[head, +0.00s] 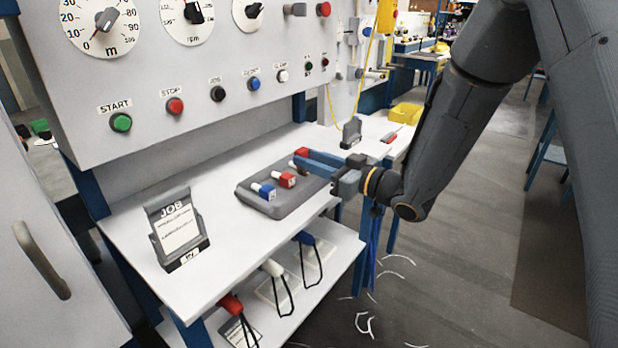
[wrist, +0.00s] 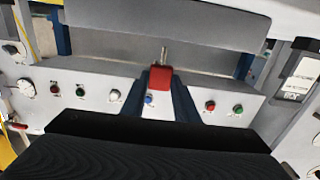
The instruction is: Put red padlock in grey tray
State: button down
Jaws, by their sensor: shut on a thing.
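My gripper (head: 306,159) has two blue fingers and is shut on a red padlock (wrist: 160,78). In the wrist view the red body sits between the fingertips, its metal shackle pointing up in the picture. In the head view only a small dark red part of the held padlock (head: 299,154) shows at the fingertips. The grey tray (head: 301,199) lies on the white worktop, and the fingertips are over its far right part. A blue padlock (head: 263,190) and another red padlock (head: 287,179) lie in the tray. The height of the held padlock above the tray is unclear.
A grey JOB card stand (head: 180,232) stands left of the tray. The control panel (head: 160,140) with buttons and dials rises behind the worktop. A small dark stand (head: 351,133) and a yellow bin (head: 405,113) are farther right. Corded tags (head: 273,268) lie on the lower shelf.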

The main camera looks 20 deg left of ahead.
jog(key=shift+f, duration=2.3)
jog(key=shift+f, duration=0.15)
jog(key=c, duration=1.4)
grip_release()
